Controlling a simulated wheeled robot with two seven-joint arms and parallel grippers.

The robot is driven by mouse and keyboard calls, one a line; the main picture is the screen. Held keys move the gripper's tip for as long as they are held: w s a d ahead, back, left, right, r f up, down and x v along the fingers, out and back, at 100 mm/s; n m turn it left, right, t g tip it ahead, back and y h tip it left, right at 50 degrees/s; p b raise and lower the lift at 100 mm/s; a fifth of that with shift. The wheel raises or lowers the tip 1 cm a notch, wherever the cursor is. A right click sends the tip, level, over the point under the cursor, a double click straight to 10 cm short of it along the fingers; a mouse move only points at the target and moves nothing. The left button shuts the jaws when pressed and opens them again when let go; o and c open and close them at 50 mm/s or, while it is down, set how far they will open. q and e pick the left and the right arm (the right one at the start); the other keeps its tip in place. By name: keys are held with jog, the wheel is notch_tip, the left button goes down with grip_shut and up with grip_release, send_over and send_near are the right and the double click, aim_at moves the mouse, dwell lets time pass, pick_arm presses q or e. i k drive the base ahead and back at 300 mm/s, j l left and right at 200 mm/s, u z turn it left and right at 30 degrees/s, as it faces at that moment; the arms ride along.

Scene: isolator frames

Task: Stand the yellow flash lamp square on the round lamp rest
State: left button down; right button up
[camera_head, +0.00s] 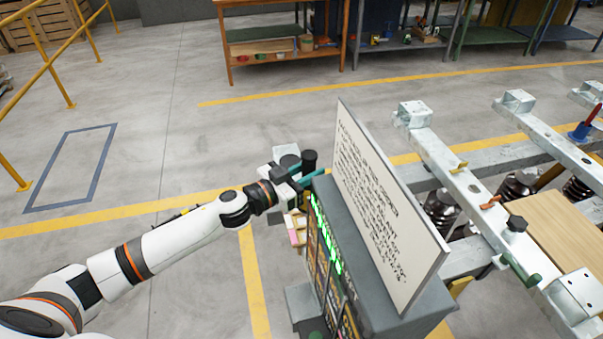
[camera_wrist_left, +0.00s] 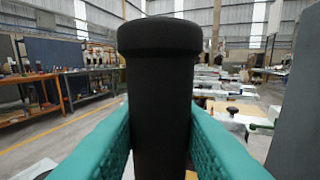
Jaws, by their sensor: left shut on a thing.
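My left gripper (camera_head: 312,175) has its teal fingers closed on an upright black cylinder (camera_head: 309,159), beside the far left end of the grey cabinet. In the left wrist view the cylinder (camera_wrist_left: 160,90) stands between both fingers, with a wider collar at its top. Its lower end is out of sight, and no yellow shows on it, so I cannot tell whether it is part of the flash lamp. I cannot make out the round lamp rest in either view. My right gripper is not in view.
The grey cabinet (camera_head: 375,312) carries a large white text board (camera_head: 385,205) and green-lit panels on its left face. A metal frame (camera_head: 470,190) with springs and a wooden board (camera_head: 570,235) stands to the right. Open floor lies left; workbenches (camera_head: 283,50) stand behind.

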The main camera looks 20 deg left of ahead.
aim_at(290, 161)
jog(key=i+j+z, duration=0.1)
jog(key=j, duration=0.25)
jog(key=i+j+z, duration=0.15)
jog(key=j, duration=0.25)
jog(key=i+j+z, duration=0.1)
jog(key=j, duration=0.25)
jog(key=i+j+z, duration=0.1)
jog(key=j, duration=0.3)
jog(key=i+j+z, duration=0.15)
jog(key=j, duration=0.25)
